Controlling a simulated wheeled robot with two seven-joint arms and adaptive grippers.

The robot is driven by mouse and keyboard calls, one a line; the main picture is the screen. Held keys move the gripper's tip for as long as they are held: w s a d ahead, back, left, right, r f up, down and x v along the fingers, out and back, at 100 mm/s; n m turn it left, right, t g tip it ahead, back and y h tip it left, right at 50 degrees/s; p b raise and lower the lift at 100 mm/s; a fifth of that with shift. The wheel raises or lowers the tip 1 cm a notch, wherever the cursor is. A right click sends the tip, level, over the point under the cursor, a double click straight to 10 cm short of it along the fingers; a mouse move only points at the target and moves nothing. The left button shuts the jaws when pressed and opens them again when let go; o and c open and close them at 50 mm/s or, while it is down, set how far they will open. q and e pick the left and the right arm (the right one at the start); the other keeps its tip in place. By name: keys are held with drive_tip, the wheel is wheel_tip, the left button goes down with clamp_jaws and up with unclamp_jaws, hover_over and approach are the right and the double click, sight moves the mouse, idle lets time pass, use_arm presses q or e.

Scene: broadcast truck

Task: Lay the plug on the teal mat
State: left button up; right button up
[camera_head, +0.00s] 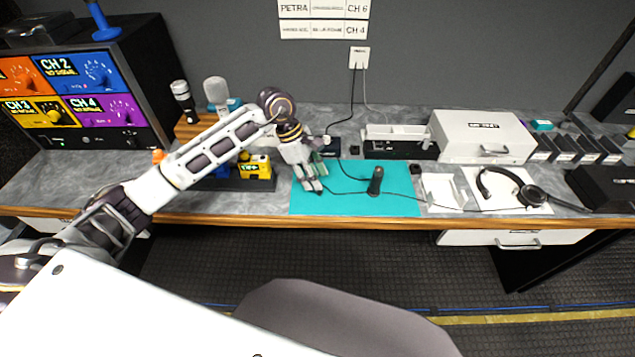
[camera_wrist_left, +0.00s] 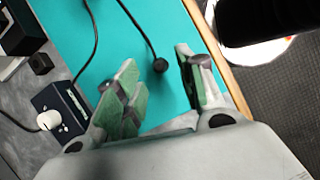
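The teal mat (camera_head: 345,203) lies flat on the counter near its front edge; it also fills the middle of the left wrist view (camera_wrist_left: 165,25). The plug (camera_wrist_left: 158,66) is a small black rounded end on a thin black cable. It appears to lie on the mat, just ahead of and between my fingertips, not gripped. In the head view my fingers hide it or it is too small to tell. My left gripper (camera_head: 313,186) is low over the mat's left part, fingers apart with a clear gap between them. My right gripper is out of view.
A dark cylinder (camera_head: 375,180) stands on the mat. A dark box with a white knob (camera_wrist_left: 48,120) sits behind the mat's left part. A yellow device (camera_head: 256,168) is left of the mat; a headset (camera_head: 530,194) lies to the right.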

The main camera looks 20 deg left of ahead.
use_arm(q)
drive_tip(key=v, duration=0.8)
drive_tip(key=shift+r, duration=0.25)
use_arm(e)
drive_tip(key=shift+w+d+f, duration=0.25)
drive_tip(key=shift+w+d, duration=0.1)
use_arm(q)
drive_tip(key=shift+a, duration=0.1)
